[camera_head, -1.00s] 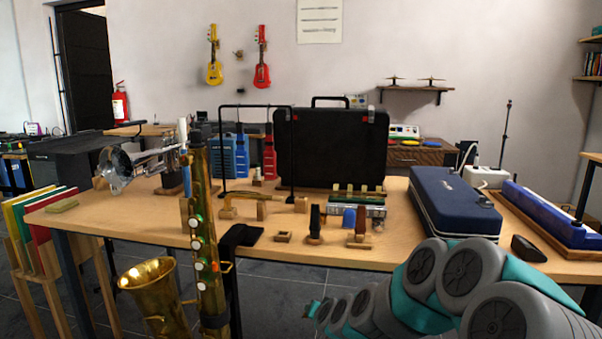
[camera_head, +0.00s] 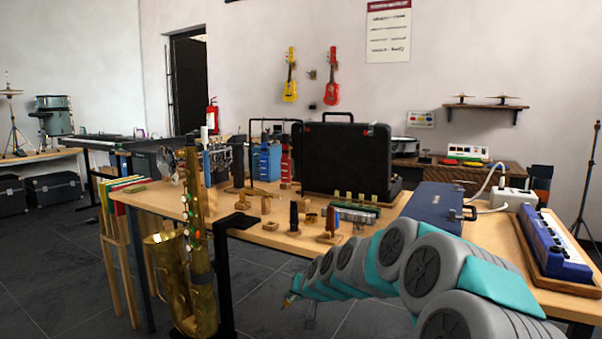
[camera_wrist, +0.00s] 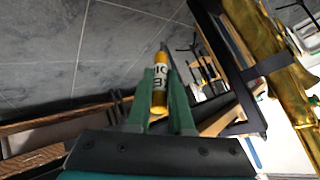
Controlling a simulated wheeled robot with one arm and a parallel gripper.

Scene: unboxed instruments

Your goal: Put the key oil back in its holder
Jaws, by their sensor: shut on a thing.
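My gripper (camera_wrist: 160,112) is shut on the key oil (camera_wrist: 160,82), a small amber bottle with a white lettered label and a thin dark tip. The bottle is between the two green fingers, over grey floor tiles in the wrist view. In the head view my gripper (camera_head: 295,291) is low, in front of the table's near edge, and only a small yellowish bit of the bottle shows. A small square wooden block with a recess (camera_head: 270,226) stands empty near the table's front edge; it may be the holder, but I cannot tell for sure.
The wooden table (camera_head: 225,222) carries small wooden stands, a black case (camera_head: 345,160) and a blue case (camera_head: 436,207). A brass saxophone (camera_head: 198,250) stands at its front left, close to my gripper. A keyboard (camera_head: 552,245) lies at right. Open floor is in front.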

